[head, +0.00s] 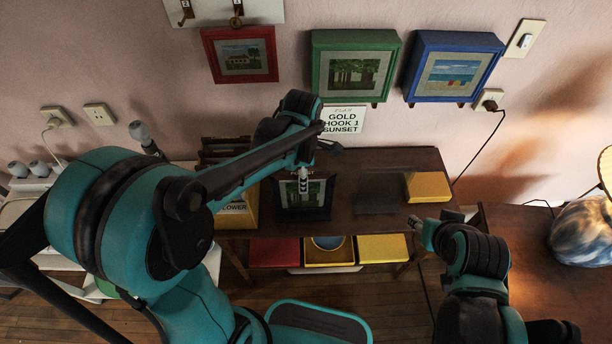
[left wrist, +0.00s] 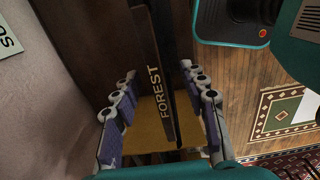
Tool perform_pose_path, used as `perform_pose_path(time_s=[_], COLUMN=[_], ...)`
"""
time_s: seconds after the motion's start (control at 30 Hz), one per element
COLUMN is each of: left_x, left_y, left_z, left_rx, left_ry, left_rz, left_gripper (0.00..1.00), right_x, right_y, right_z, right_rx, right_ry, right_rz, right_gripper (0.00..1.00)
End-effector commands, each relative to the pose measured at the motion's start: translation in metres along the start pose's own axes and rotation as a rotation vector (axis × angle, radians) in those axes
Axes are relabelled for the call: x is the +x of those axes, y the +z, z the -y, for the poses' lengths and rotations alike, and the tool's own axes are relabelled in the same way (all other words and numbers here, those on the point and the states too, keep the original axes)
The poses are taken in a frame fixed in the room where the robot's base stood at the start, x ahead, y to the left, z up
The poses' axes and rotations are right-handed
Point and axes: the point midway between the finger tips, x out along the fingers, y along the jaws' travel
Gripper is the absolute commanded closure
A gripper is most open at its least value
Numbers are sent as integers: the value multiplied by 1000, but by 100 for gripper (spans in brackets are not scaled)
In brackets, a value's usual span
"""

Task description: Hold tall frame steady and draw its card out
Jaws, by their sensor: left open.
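A dark tall frame (head: 303,213) with a picture card in it stands on the brown cabinet top (head: 345,225). The left wrist view shows the frame's edge (left wrist: 160,70) lettered FOREST. My left gripper (head: 303,182) comes down over the frame's top from above. In the left wrist view my left gripper (left wrist: 163,118) is open, with its fingers on either side of the frame and gaps beside it. Its fingers hide part of the frame in the head view. My right gripper (head: 425,226) is apart from the frame, to its right; its finger opening is unclear.
A yellow block (head: 428,187) is at the cabinet top's right, and a yellow box (head: 236,212) labelled FLOWER at its left. Red (head: 274,252) and yellow (head: 382,248) boxes sit below. Red, green and blue pictures hang behind. A lamp (head: 585,230) stands far right.

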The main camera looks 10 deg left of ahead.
Motion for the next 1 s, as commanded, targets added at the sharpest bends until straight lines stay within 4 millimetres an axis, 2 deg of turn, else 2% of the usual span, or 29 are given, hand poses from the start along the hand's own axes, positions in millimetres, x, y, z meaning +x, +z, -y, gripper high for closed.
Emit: perform_pose_path(time_s=[0.4, 0.57, 0.83, 0.87, 1.0], left_x=[61, 70, 71, 70, 70], left_y=[0, 0, 0, 0, 0], left_z=[0, 0, 0, 0, 0], left_rx=[2, 2, 2, 2, 2], left_ry=[1, 1, 1, 1, 1], left_rz=[0, 1, 1, 1, 1], left_gripper=[57, 57, 57, 62, 99], right_x=[21, 24, 24, 24, 24], right_y=[15, 17, 17, 17, 17], right_z=[0, 0, 0, 0, 0], right_rx=[0, 0, 0, 0, 0], right_ry=[0, 0, 0, 0, 0], right_rz=[0, 0, 0, 0, 0], right_gripper=[58, 58, 58, 58, 58])
